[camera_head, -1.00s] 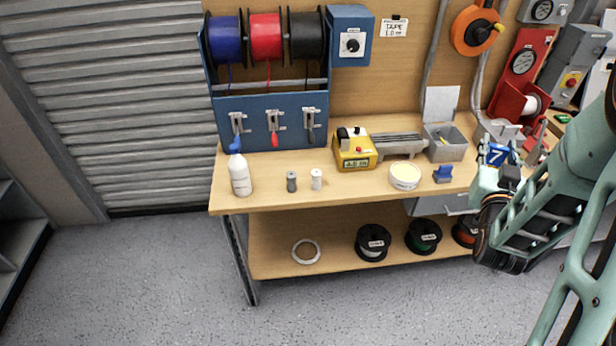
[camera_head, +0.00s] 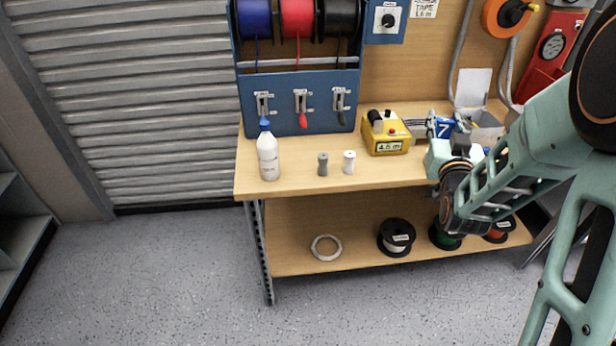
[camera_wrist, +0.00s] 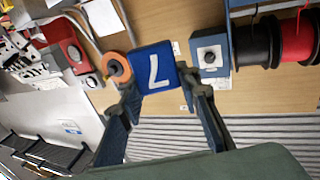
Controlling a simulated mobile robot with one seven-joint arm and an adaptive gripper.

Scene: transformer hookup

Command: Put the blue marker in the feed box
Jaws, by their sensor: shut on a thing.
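The blue marker (camera_head: 444,128) is a small blue block with a white 7 on its face. My gripper (camera_head: 452,131) is shut on it and holds it above the workbench, in front of the grey open tray (camera_head: 487,131). In the wrist view the marker (camera_wrist: 153,68) sits between my two fingertips (camera_wrist: 160,85). No label tells me which thing is the feed box. The blue box with a dial (camera_head: 385,22), right of the cable spools, also shows in the wrist view (camera_wrist: 209,50).
A white bottle (camera_head: 268,157), two small cylinders and a yellow meter (camera_head: 387,133) stand on the bench (camera_head: 300,170). A blue panel with three levers (camera_head: 300,105) stands behind them. My arm hides the bench's right part.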

